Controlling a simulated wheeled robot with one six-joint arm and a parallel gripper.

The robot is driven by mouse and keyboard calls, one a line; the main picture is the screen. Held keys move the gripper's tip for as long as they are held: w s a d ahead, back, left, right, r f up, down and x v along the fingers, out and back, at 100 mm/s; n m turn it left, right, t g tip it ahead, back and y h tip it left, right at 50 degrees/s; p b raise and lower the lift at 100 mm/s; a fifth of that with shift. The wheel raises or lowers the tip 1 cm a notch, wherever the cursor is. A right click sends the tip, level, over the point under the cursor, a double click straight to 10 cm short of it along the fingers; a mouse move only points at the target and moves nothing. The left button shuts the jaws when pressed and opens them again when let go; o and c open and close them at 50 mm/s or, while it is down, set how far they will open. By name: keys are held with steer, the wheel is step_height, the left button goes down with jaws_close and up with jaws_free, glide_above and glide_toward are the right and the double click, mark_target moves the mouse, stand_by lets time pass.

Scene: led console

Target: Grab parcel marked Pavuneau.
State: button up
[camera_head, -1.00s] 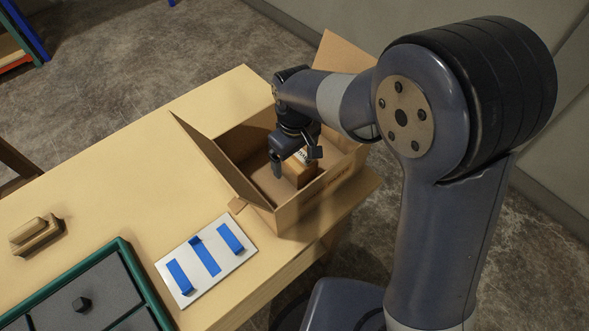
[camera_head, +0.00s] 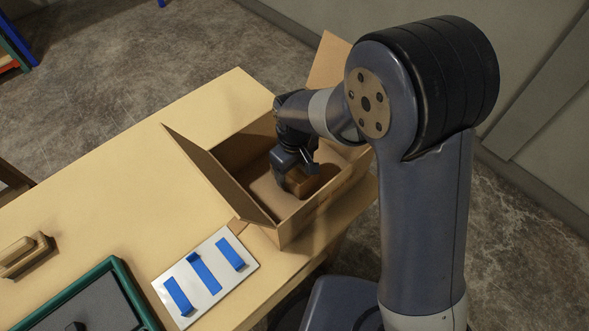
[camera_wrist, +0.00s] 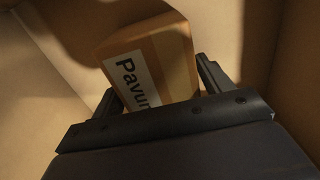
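The parcel (camera_wrist: 155,62) is a small brown box with a white label; the letters "Pavun" show in the wrist view, the rest hidden by my gripper. It lies inside the open cardboard box, and part of it shows in the head view (camera_head: 306,184). My gripper (camera_wrist: 160,88) is down in the box with its fingers apart, one on each side of the near part of the parcel. A gap seems to show on the right; I cannot tell whether either finger touches it. My gripper also shows in the head view (camera_head: 293,180).
The cardboard box (camera_head: 225,188) has raised flaps and walls close around my gripper. On the table (camera_head: 100,180) are a white panel with blue strips (camera_head: 205,278), a green-framed grey case (camera_head: 92,305) and a wooden handled block (camera_head: 24,254).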

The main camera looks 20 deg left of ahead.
steer(key=c, duration=1)
